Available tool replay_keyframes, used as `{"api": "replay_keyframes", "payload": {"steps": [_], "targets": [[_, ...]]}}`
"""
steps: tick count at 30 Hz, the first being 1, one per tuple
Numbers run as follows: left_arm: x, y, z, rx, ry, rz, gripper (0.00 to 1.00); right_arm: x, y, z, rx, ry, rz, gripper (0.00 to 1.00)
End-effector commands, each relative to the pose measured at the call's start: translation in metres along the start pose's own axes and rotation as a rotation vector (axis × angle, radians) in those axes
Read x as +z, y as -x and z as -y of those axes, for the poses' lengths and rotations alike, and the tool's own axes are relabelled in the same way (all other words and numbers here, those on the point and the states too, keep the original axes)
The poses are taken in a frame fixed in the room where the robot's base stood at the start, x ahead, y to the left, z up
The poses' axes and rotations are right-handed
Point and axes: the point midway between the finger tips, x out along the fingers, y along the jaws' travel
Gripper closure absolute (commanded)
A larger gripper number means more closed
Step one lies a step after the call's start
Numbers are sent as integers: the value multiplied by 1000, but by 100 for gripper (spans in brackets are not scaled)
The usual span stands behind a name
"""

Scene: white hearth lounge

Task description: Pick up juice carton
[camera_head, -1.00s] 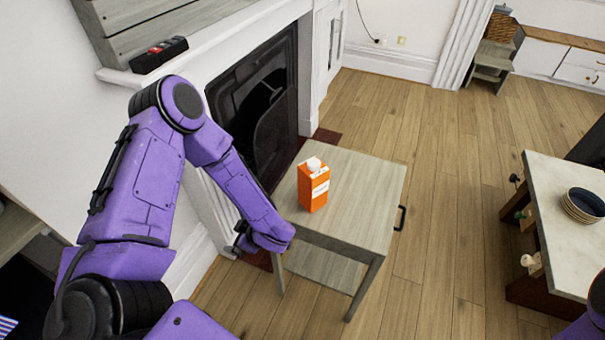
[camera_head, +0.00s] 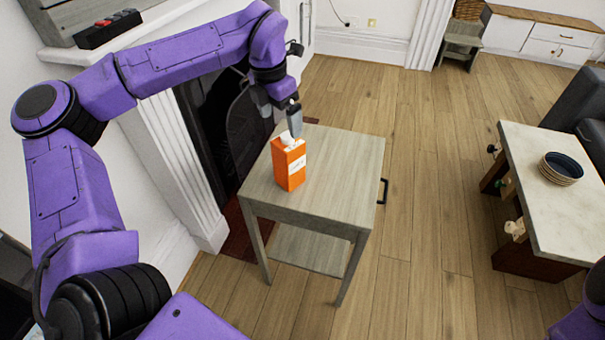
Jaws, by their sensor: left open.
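The orange juice carton (camera_head: 289,167) with a white cap stands upright on the small grey wooden side table (camera_head: 335,180). My left gripper (camera_head: 295,124) is open, just above and behind the carton's top, with its fingers pointing down. Its fingers overlap the cap area in the picture; I cannot tell whether they touch it. The right gripper is out of view; only a bit of my right arm shows at the lower right edge.
A white fireplace with a dark opening (camera_head: 232,130) stands left of the table. A marble-topped island (camera_head: 545,205) with stacked bowls (camera_head: 561,168) is at the right. Wooden floor (camera_head: 425,200) lies clear between them.

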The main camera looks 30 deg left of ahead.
Motion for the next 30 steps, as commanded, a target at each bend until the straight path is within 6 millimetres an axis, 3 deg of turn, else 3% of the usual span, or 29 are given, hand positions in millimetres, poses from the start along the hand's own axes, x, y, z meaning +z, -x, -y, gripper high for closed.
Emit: {"api": "replay_keyframes", "payload": {"steps": [1, 18, 26, 27, 30], "targets": [[1, -6, 1, -1, -4, 18, 1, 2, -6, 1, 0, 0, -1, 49], [4, -93, 5, 0, -10, 21, 1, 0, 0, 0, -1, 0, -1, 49], [4, -101, 4, 2, -9, 25, 1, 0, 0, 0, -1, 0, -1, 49], [4, -101, 4, 1, -9, 25, 4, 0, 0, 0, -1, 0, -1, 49], [4, -101, 4, 1, -9, 24, 37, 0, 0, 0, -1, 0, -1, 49]]}}
